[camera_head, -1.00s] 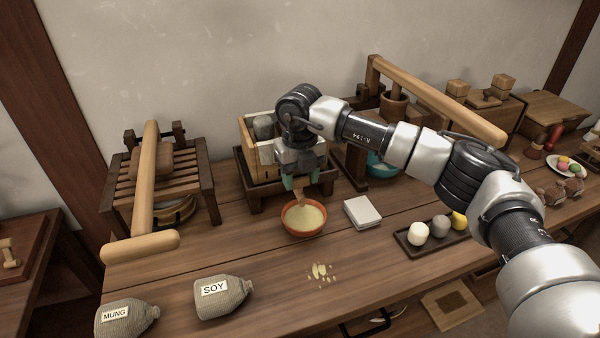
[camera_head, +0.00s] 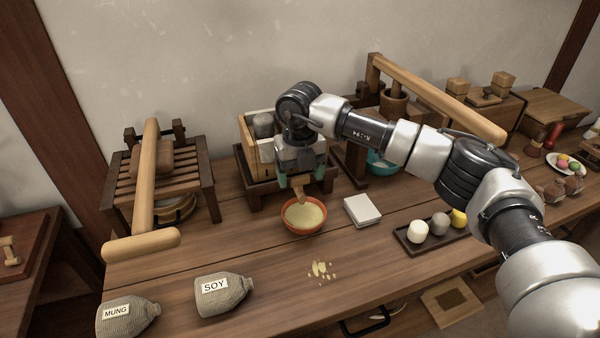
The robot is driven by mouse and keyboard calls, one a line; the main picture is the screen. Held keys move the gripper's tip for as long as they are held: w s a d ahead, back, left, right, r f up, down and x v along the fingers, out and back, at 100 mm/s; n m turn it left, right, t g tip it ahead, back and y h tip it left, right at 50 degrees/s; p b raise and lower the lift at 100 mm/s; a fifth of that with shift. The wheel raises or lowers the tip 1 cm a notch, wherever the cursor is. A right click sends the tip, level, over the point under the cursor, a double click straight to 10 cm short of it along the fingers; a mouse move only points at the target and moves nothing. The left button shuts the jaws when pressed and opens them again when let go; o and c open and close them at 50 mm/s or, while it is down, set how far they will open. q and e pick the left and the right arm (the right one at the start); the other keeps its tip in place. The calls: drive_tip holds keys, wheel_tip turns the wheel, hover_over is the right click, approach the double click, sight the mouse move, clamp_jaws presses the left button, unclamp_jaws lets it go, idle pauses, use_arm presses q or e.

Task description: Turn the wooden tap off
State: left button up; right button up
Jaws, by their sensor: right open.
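The wooden tap (camera_head: 301,196) is a small tan piece at the front of the wooden box (camera_head: 250,150), above an orange bowl (camera_head: 303,229) of pale yellow contents. My right gripper (camera_head: 301,180) points down at the tap with its teal fingertips spread apart, one on each side of it. The gripper body hides most of the tap and much of the box front, so I cannot tell how the tap is turned. My left gripper is out of view.
A white block (camera_head: 362,210) lies right of the bowl, and a dark tray (camera_head: 402,239) with several round pieces stands farther right. Yellow crumbs (camera_head: 320,270) lie in front. Sacks marked SOY (camera_head: 222,294) and MUNG (camera_head: 127,317) lie front left. A slatted wooden press (camera_head: 190,165) stands left.

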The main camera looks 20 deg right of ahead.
sight(300, 176)
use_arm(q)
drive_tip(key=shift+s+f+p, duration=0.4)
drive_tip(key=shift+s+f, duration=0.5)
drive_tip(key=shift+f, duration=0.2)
use_arm(e)
wheel_tip(300, 176, up, 11)
drive_tip(key=shift+f, duration=0.1)
